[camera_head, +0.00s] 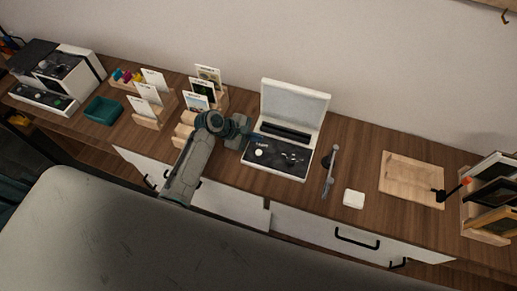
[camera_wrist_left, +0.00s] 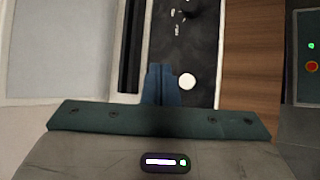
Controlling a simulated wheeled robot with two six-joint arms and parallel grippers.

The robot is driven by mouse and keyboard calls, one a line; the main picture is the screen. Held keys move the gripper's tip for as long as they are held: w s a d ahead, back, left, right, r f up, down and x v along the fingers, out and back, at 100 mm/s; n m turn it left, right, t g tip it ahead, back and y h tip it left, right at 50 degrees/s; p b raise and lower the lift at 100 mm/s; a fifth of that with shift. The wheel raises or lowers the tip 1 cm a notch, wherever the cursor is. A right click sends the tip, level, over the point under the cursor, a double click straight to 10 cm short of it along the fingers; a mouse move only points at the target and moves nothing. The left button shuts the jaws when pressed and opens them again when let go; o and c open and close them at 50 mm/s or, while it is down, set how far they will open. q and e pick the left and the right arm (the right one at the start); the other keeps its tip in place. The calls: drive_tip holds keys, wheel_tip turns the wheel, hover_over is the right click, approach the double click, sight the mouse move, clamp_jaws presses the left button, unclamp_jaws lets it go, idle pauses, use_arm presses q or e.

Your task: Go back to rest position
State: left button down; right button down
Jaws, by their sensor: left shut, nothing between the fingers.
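My left arm reaches over the wooden counter. Its gripper (camera_head: 242,139) is at the left edge of an open white case (camera_head: 249,172) with a dark inside. In the left wrist view, the fingers (camera_wrist_left: 162,84) are together with nothing between them, over the case's dark inside. A round white piece (camera_wrist_left: 187,81) lies just right of the fingertips. I cannot tell whether the fingers touch the case. My right gripper is not in view.
On the counter (camera_head: 350,150) left of the arm are wooden card holders (camera_head: 147,118), a teal tray (camera_head: 102,110) and a white machine (camera_head: 70,75). Right of the case are a grey tool (camera_head: 329,172), a white block (camera_head: 353,198), a wooden board (camera_head: 411,179) and a rack (camera_head: 484,226).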

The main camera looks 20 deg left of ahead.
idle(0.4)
use_arm(q)
drive_tip(key=s+a+r+m+g+y, duration=0.1)
drive_tip(key=s+a+r+m+y, duration=0.2)
drive_tip(key=s+m, duration=0.5)
drive_tip(key=s+a+r+m+y, duration=0.3)
drive_tip(key=s, duration=0.9)
drive_tip(key=s+a+r+m+g+y, duration=0.1)
drive_tip(key=s+a+r+m+y, duration=0.2)
drive_tip(key=s+m, duration=0.5)
drive_tip(key=s+a+f+n+b, duration=0.15)
drive_tip(key=f+b, duration=0.25)
drive_tip(key=f, duration=1.3)
drive_tip(key=w+a+f+n+b, duration=0.1)
drive_tip(key=a+f+b, duration=0.15)
drive_tip(key=f, duration=1.55)
drive_tip(key=s+f+b, duration=0.2)
drive_tip(key=s+f, duration=0.4)
drive_tip(key=f, duration=0.3)
drive_tip(key=s+f+g+b, duration=0.1)
drive_tip(key=s+f+b, duration=0.2)
drive_tip(key=s+f, duration=0.3)
drive_tip(key=s+f+g+b, duration=0.1)
drive_tip(key=s+f+b, duration=0.2)
drive_tip(key=s+f, duration=0.4)
wheel_tip(320, 180, down, 7)
drive_tip(key=shift+a+r+h, duration=0.1)
drive_tip(key=shift+a+h, duration=0.2)
